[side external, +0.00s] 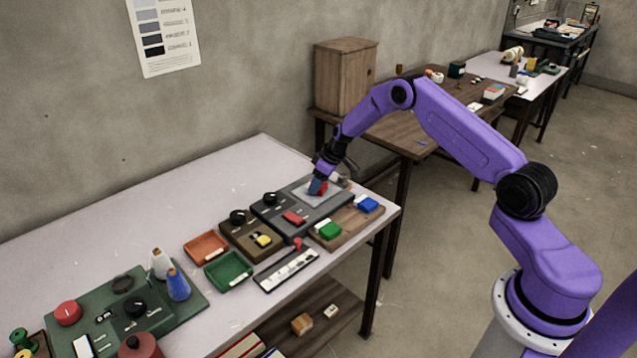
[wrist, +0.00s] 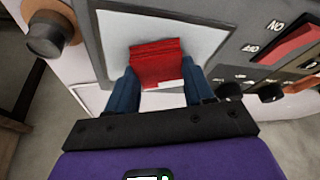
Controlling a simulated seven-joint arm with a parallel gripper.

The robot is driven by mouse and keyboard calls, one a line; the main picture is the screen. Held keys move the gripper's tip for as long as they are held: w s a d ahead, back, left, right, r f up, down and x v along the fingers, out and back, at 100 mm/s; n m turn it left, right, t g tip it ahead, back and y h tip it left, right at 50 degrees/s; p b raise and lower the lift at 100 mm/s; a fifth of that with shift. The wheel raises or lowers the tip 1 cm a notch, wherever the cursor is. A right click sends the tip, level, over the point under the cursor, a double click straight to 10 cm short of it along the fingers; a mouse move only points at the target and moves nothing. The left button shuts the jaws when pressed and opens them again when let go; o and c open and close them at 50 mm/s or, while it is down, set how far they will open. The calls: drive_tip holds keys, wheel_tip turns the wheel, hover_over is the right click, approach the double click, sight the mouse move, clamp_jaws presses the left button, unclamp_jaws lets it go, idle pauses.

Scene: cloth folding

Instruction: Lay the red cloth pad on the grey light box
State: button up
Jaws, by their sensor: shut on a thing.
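The red cloth pad (wrist: 157,62) is between the two blue fingers of my gripper (wrist: 160,86) in the wrist view. The gripper is shut on it, and the pad's far part spreads out past the fingertips, with a small white strip at its near edge. The grey light box (wrist: 112,38) shows behind the pad as a pale panel in a dark frame. In the side view, my gripper (side external: 318,188) is low over the light box (side external: 328,198), with a bit of red at its tips. I cannot tell whether the pad touches the panel.
Beside the light box are a black knob (side external: 270,199) and a red switch (side external: 293,217). A wooden board with a green block (side external: 329,230) and a blue block (side external: 368,205) lies in front. Orange (side external: 206,247) and green (side external: 229,271) trays stand to the left.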

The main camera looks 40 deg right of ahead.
drive_tip(key=shift+f, duration=0.1)
drive_tip(key=o, duration=1.1)
drive_tip(key=v, duration=1.2)
drive_tip(key=s+a+r+n+g, duration=0.15)
drive_tip(key=s+a+r, duration=0.35)
drive_tip(key=s+a, duration=0.5)
drive_tip(key=s+a+r+n+g, duration=0.1)
drive_tip(key=s+a+r+n, duration=0.1)
drive_tip(key=s+a+r, duration=0.65)
drive_tip(key=s+a+f+n+g, duration=0.15)
drive_tip(key=s+a, duration=0.45)
drive_tip(key=s, duration=0.6)
drive_tip(key=s+d+n+h, duration=0.1)
drive_tip(key=s+d+n, duration=0.2)
drive_tip(key=s, duration=1.1)
drive_tip(key=shift+s+d+r, duration=0.15)
drive_tip(key=shift+s+d, duration=0.05)
drive_tip(key=shift+d, duration=0.9)
